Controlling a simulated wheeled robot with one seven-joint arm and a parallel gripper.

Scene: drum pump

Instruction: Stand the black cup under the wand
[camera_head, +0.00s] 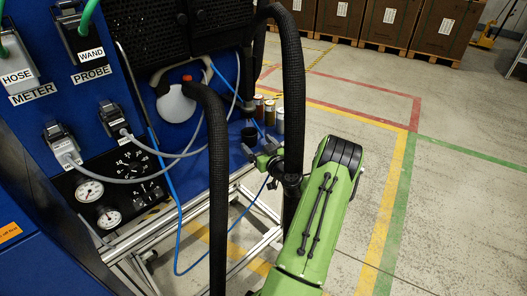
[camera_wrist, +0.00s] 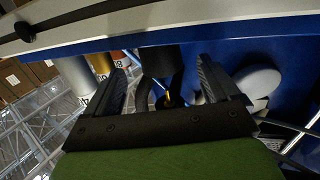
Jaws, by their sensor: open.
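The black cup (camera_head: 250,134) stands on the blue shelf, just beyond my gripper (camera_head: 262,157). In the wrist view a dark cup-like body (camera_wrist: 161,62) shows between and beyond the fingers of my gripper (camera_wrist: 166,82). The fingers are spread apart, with no contact on the cup to be seen. A dark curved part with a small yellow spot lies below the cup there; I cannot tell what it is. A panel label reads WAND (camera_head: 91,56), but I cannot surely make out the wand itself.
Several small cans (camera_head: 280,121) stand right of the cup, close to my gripper. A white jug (camera_head: 177,104) with a red cap is behind left. Blue and grey hoses hang around the shelf. Open floor lies right, with crates (camera_head: 393,22) at the back.

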